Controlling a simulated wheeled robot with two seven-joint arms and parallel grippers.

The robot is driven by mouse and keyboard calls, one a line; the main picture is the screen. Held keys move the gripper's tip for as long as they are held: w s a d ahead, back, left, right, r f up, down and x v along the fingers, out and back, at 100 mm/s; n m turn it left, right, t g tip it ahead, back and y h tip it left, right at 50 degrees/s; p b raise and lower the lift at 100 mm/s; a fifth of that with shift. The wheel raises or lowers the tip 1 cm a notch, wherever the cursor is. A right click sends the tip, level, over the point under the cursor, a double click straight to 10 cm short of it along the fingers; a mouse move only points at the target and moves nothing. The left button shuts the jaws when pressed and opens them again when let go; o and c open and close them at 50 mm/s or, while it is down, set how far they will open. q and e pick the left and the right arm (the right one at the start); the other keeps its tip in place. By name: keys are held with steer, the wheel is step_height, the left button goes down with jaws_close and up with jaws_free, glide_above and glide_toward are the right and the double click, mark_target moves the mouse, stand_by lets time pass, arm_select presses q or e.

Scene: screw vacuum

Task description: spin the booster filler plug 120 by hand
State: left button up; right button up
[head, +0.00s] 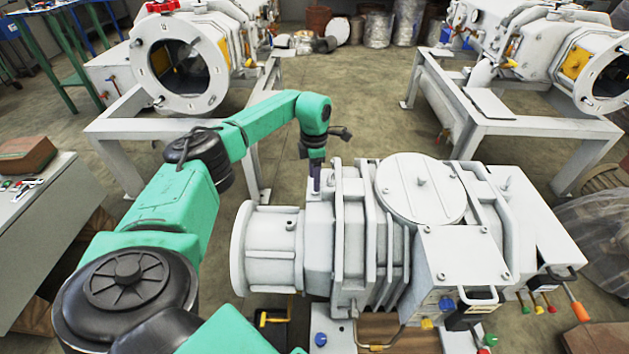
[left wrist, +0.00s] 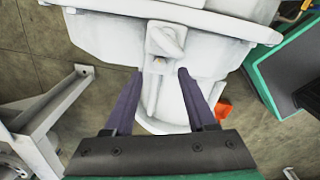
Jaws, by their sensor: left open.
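The white vacuum pump (head: 350,235) fills the lower middle of the head view. My left gripper (head: 316,188) points down at the pump's far side, left of the round lid (head: 421,188). In the left wrist view my left gripper (left wrist: 161,72) is open, with its two dark fingers apart. A white raised fitting (left wrist: 165,42) with a small brownish spot lies just beyond and between the fingertips. I cannot tell for certain that this fitting is the booster filler plug, or whether the fingers touch it. In the head view the arm and pump hide that spot. My right gripper does not show.
Similar white machines stand on frames at the back left (head: 180,65) and back right (head: 575,60). A bench (head: 50,210) with tools is at the left. Orange-handled (head: 580,311) and coloured valves line the pump's right front. Open floor (head: 365,110) lies behind the pump.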

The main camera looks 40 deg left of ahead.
arm_select(q)
step_height(320, 180, up, 10)
steer(key=p, duration=0.2)
steer(key=shift+r, duration=0.15)
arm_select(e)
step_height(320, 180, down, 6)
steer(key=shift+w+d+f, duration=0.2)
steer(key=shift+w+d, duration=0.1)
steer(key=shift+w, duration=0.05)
